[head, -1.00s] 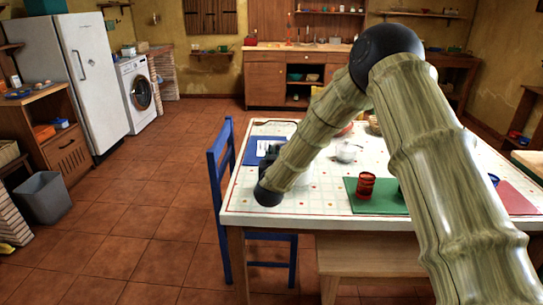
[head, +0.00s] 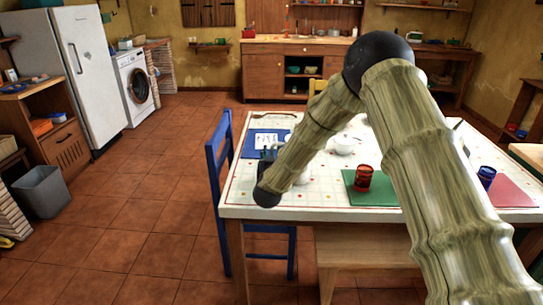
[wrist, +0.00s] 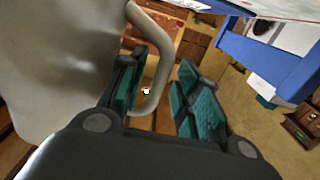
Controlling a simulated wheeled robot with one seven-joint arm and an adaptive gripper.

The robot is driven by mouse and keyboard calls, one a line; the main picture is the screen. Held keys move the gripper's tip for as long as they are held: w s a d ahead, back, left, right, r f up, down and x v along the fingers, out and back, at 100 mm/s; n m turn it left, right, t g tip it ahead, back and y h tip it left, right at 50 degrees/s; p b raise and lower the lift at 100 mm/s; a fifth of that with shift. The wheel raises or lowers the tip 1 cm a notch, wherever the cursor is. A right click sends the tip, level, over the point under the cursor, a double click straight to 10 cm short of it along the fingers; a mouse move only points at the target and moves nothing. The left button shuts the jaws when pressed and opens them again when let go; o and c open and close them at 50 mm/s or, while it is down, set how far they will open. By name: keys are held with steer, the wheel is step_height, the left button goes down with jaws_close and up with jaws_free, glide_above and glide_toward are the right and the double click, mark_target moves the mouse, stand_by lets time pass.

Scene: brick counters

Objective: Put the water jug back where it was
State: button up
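The water jug (wrist: 60,70) fills the left of the wrist view as a pale grey body with a curved handle (wrist: 163,60). My gripper (wrist: 163,72) is open, with one teal-padded finger on each side of the handle's visible stretch. The left finger overlaps the handle loop; I cannot tell whether either finger touches it. In the head view my gripper (head: 267,158) is mostly hidden behind my forearm, over the left part of the table.
The patterned table (head: 330,203) holds a blue mat (head: 254,148), a white pot (head: 344,143), a red cup (head: 363,178) on a green mat (head: 375,197) and a blue cup (head: 486,176) on a red mat (head: 510,193). A blue chair (head: 213,165) stands at the left edge.

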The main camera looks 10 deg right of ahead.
steer(key=v, duration=1.2)
steer(key=shift+r+b, duration=0.15)
steer(key=shift+b, duration=0.2)
